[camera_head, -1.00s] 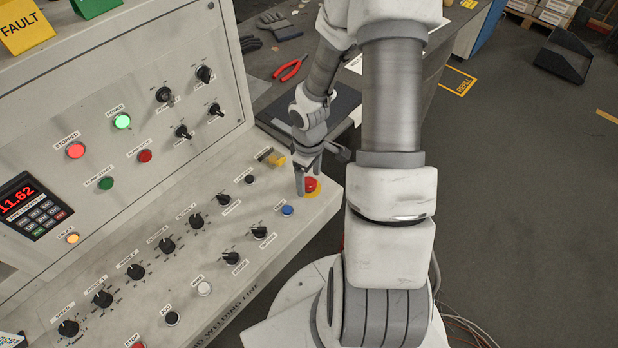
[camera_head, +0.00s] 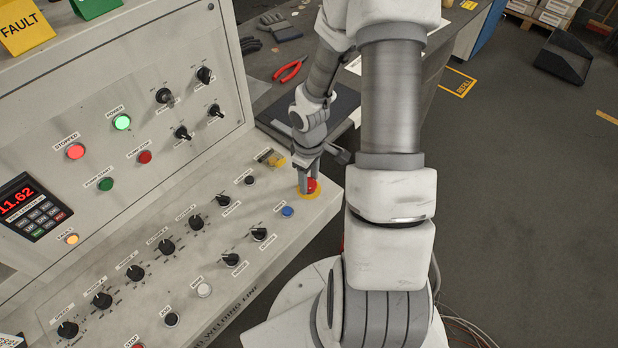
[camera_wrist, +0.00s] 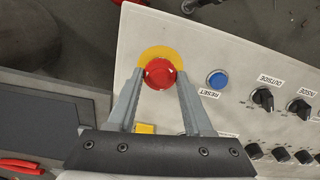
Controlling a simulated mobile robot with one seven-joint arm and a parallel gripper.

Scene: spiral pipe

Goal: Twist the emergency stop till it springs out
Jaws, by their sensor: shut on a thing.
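The emergency stop is a red mushroom button (camera_head: 312,185) on a yellow disc (camera_head: 314,194) near the right end of the sloping desk panel. In the wrist view the red button (camera_wrist: 159,73) sits between my two fingertips, with the yellow disc (camera_wrist: 160,52) showing around its far side. My gripper (camera_head: 307,186) is shut on the button from above, one finger on each side; it also shows in the wrist view (camera_wrist: 159,76). Whether the button is pressed in or out cannot be told.
A blue reset button (camera_head: 287,211) is just left of the emergency stop. Red pliers (camera_head: 290,70) lie on the table behind. The desk's right edge is close to my gripper.

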